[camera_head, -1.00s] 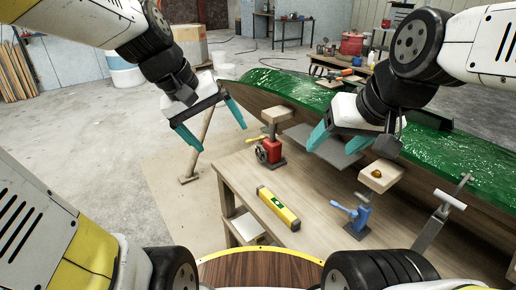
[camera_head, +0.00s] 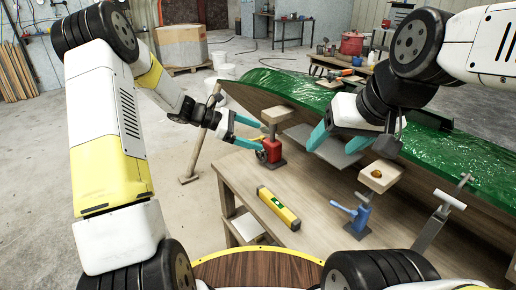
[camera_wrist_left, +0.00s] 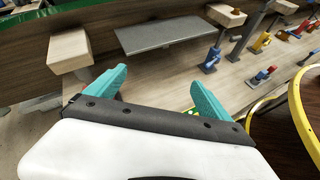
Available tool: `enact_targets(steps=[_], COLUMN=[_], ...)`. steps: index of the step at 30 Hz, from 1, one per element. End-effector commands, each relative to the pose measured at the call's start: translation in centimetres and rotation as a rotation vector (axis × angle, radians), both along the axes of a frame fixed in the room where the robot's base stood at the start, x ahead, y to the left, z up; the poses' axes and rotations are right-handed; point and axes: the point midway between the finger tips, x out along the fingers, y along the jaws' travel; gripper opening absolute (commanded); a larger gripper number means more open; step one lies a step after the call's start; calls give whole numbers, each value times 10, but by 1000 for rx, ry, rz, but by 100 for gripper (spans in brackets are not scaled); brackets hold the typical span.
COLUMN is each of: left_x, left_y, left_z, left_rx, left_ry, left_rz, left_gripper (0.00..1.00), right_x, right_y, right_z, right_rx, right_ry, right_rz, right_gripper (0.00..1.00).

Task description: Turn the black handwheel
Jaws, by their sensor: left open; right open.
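The black handwheel (camera_head: 261,156) sits on the side of a red jack (camera_head: 272,151) at the far left end of the workbench, under a wooden block. My left gripper (camera_head: 259,134) is open, its teal fingers just left of and slightly above the handwheel in the head view. I cannot tell whether a finger touches it. In the left wrist view the open fingers (camera_wrist_left: 158,88) hold nothing, and I cannot make out the handwheel. My right gripper (camera_head: 338,141) is open and empty over the bench, near the green hull.
The green hull (camera_head: 300,93) runs along the back of the workbench (camera_head: 318,195). A yellow level (camera_head: 278,208) lies on the bench. A blue jack (camera_head: 357,216) and a wooden block (camera_head: 381,176) stand at right.

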Motion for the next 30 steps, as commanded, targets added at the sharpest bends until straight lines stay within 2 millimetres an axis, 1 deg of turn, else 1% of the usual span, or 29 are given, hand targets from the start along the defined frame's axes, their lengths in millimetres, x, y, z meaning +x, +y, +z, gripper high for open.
enact_targets(steps=[1,5,6,8,9,12,15,18,22,26,30], left_x=[15,52,63,76,85,100,109,114,119,128,142], left_y=[2,8,12,18,23,34,44,49,48,34,14], left_z=[-23,-69,-85,-109,-125,-160,-187,-203,-210,-209,-210], left_rx=[-70,-253,-310,-395,-450,-572,-664,-718,-742,-740,-738], left_ry=[75,251,304,382,429,532,605,647,664,664,663], left_rz=[60,221,272,346,394,498,575,620,639,637,636], left_gripper=[92,92,92,92,92,92,92,92,92,92,92], right_x=[0,0,0,0,0,0,0,0,0,0,0], right_y=[0,0,0,0,0,0,0,0,0,0,0], right_z=[0,0,0,0,0,0,0,0,0,0,0], right_rx=[0,0,0,0,0,0,0,0,0,0,0], right_ry=[0,0,0,0,0,0,0,0,0,0,0], right_rz=[0,0,0,0,0,0,0,0,0,0,0], right_gripper=[67,67,67,67,67,67,67,67,67,67,67])
